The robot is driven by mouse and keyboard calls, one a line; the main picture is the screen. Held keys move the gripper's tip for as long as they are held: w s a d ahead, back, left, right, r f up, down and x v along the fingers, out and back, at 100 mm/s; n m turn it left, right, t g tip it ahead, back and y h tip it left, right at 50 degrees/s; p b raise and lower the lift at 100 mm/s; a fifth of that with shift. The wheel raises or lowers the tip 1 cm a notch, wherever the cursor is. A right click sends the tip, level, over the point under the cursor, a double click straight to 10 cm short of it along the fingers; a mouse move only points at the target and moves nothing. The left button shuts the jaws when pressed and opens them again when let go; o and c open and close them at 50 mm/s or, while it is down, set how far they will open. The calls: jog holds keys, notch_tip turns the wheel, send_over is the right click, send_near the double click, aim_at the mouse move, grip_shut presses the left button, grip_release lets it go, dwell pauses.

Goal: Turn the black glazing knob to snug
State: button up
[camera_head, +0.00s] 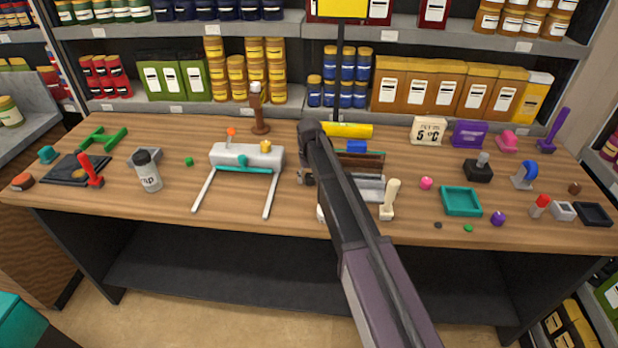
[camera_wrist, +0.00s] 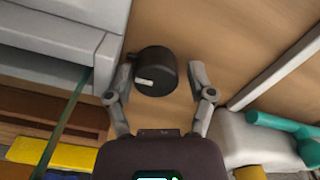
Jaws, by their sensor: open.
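The black knob (camera_wrist: 156,72) shows in the wrist view as a round dark cap with a short white mark on it. It sits next to the corner of a pale grey block (camera_wrist: 62,38). My gripper (camera_wrist: 164,78) is open, with one finger on each side of the knob. The left finger is close to the knob's side; I cannot tell if it touches. A clear gap shows between the knob and the right finger. In the head view my arm covers much of this spot, and I cannot clearly make out the knob there.
A white roller device (camera_head: 246,156) with a teal bar and two legs stands left of my arm. A yellow cylinder (camera_head: 350,130) lies behind. A cream-handled tool (camera_head: 390,200) and a teal tray (camera_head: 461,202) are to the right. Bare wooden tabletop (camera_wrist: 235,40) surrounds the right finger.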

aim_at(310, 176)
jog(key=shift+d, duration=0.15)
jog(key=shift+c, duration=1.2)
notch_tip(310, 176, up, 5)
jog(key=p, duration=0.5)
jog(key=shift+r, duration=0.15)
